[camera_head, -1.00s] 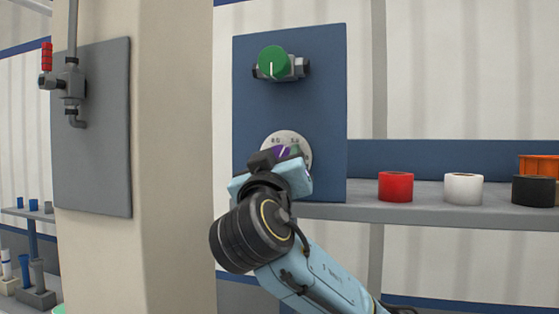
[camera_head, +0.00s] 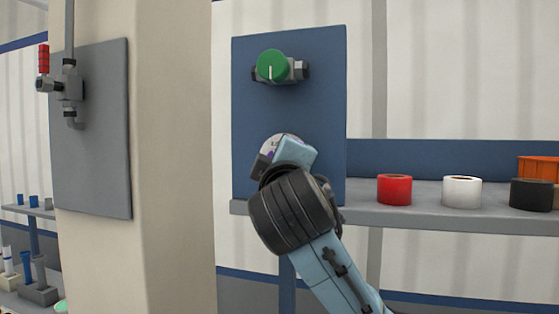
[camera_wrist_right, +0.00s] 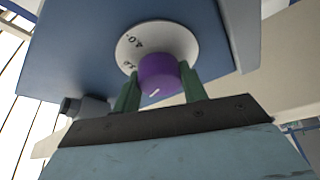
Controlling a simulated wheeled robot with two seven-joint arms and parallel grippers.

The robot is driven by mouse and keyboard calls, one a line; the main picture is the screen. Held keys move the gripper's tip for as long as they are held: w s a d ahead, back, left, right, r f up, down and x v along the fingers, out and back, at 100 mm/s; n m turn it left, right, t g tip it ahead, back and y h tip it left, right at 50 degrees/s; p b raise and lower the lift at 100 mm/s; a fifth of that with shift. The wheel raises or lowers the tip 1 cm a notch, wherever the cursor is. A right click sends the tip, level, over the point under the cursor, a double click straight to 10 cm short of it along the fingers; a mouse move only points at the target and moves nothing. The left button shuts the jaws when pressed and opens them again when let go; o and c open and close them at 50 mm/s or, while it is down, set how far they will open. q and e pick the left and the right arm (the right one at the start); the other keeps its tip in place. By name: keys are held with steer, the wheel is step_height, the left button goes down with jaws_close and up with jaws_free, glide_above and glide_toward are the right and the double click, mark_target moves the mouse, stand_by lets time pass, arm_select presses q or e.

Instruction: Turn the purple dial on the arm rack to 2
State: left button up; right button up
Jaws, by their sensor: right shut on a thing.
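The purple dial (camera_wrist_right: 158,70) sits on a round white scale plate (camera_wrist_right: 178,35) with black figures, fixed to the blue panel. A white mark on the dial's face points to the lower left in the wrist view; the figure it stands against cannot be read. My right gripper (camera_wrist_right: 158,76) is shut on the dial, with a green finger on each side. In the head view my right gripper (camera_head: 280,160) covers most of the dial; only a sliver of purple and the upper part of the plate show. My left gripper is not in view.
A green knob valve (camera_head: 272,65) is above on the same blue panel (camera_head: 320,110). A grey shelf (camera_head: 420,218) at right holds red (camera_head: 394,189), white (camera_head: 462,191) and black (camera_head: 532,194) tape rolls. A beige pillar (camera_head: 172,150) stands at left.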

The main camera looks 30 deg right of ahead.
steer(key=shift+n+y, duration=0.3)
steer(key=shift+n, duration=0.6)
steer(key=o, duration=1)
steer(key=shift+s, duration=0.15)
